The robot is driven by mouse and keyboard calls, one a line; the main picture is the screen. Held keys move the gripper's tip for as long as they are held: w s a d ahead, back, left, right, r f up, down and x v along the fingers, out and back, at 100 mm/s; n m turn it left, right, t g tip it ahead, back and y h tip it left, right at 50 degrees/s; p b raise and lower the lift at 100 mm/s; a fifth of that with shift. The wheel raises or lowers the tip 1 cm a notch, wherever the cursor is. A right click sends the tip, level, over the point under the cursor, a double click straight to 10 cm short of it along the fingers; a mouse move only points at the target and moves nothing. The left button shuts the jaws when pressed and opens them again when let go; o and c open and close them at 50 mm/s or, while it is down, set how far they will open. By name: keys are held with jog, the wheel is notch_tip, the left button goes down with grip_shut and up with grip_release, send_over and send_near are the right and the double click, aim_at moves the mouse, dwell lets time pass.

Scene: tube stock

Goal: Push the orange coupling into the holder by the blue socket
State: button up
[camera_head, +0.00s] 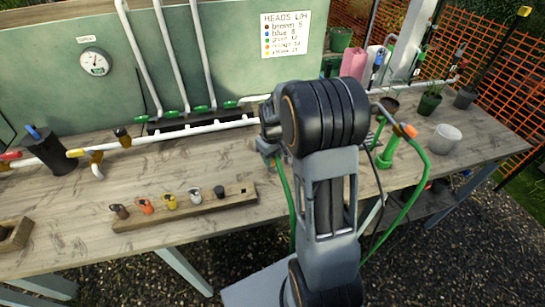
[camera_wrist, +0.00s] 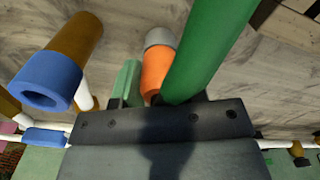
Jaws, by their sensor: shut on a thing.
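In the wrist view, my gripper (camera_wrist: 154,97) is shut on the orange coupling (camera_wrist: 156,70), which has a grey end pointing away from the jaws. A thick green hose (camera_wrist: 205,45) runs close beside the coupling. The blue socket (camera_wrist: 45,80) is an open ring to the left of the coupling, apart from it, with a brown holder (camera_wrist: 78,38) behind it.
A wooden block (camera_head: 185,212) with several coloured heads stands on the bench front. A white pipe (camera_head: 200,130) runs along the back, with a yellow socket (camera_head: 75,153) at left. Green hose (camera_head: 408,198) loops right of my arm.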

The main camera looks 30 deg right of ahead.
jog(key=shift+s+f, duration=0.1)
jog(key=o, duration=1)
notch_tip(320, 180, up, 14)
jog(key=shift+f, duration=0.1)
jog(key=shift+s+a+f+m, duration=0.15)
jog(key=shift+s+f+m, duration=0.2)
jog(key=shift+f+m, duration=0.2)
jog(key=shift+s+a+f+m, duration=0.15)
jog(key=shift+s+f+m, duration=0.15)
jog(key=shift+f+m, duration=0.25)
jog(key=s+a+t, duration=0.1)
jog(key=s+a, duration=0.2)
jog(key=s, duration=0.1)
jog(key=s+a+t, duration=0.1)
jog(key=s+a, duration=0.2)
jog(key=s, duration=0.2)
jog(key=s+a+r+t, duration=0.1)
jog(key=s+a, duration=0.2)
jog(key=s, duration=0.2)
jog(key=shift+s+t, duration=0.25)
jog(key=shift+t, duration=0.15)
